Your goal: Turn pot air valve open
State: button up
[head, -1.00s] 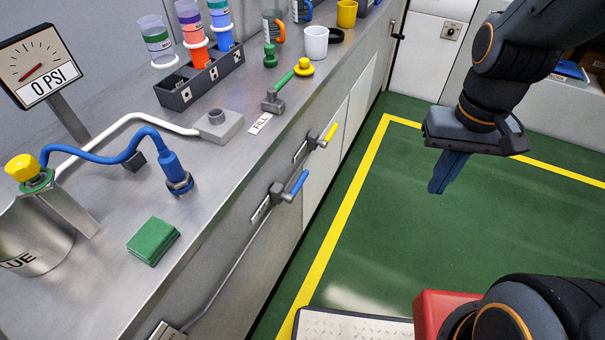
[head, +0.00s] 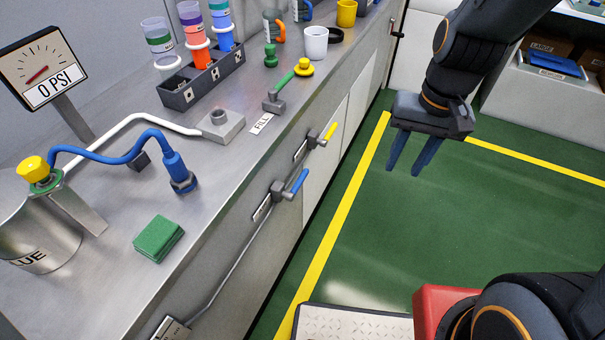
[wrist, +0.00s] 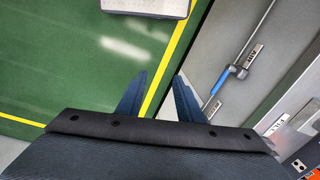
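A blue-handled valve (head: 297,183) is on the front face of the steel bench, with its handle slanting outward from the panel. In the wrist view this blue handle (wrist: 219,82) lies to the right of my fingers, beside a label reading AIR (wrist: 254,55). A yellow-handled valve (head: 328,134) sits farther along the same face. The pot (head: 42,240), with a partly hidden "LUE" label, stands at the left with a blue hose on top. My gripper (head: 404,172) is open and empty, over the floor to the right of the valves; its two fingers (wrist: 160,76) are apart.
A gauge (head: 44,70) reads 0 PSI. The bench top holds a green cloth (head: 158,240), a tube rack (head: 204,80) and a green-handled fill valve (head: 279,93). A thin pipe runs below the blue valve. The green floor (head: 430,235) beside the bench is clear.

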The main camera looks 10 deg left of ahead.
jog(key=w+a+f+m+y+p, duration=0.1)
jog(key=w+a+f+p, duration=0.2)
jog(key=w+a, duration=0.5)
jog(key=m+p, duration=0.2)
jog(key=p, duration=0.1)
send_near(302, 177)
jog(key=shift+w+a+f, duration=0.1)
jog(key=shift+a+f, duration=0.1)
jog(key=shift+f, duration=1.15)
jog(key=shift+s+a+f, duration=0.1)
jog(key=shift+a+f, duration=0.05)
jog(key=shift+f, duration=1.15)
jog(key=shift+w+a+f, duration=0.1)
jog(key=shift+a+f, duration=0.1)
jog(key=shift+f, duration=1.15)
jog(key=shift+c, duration=0.4)
grip_shut()
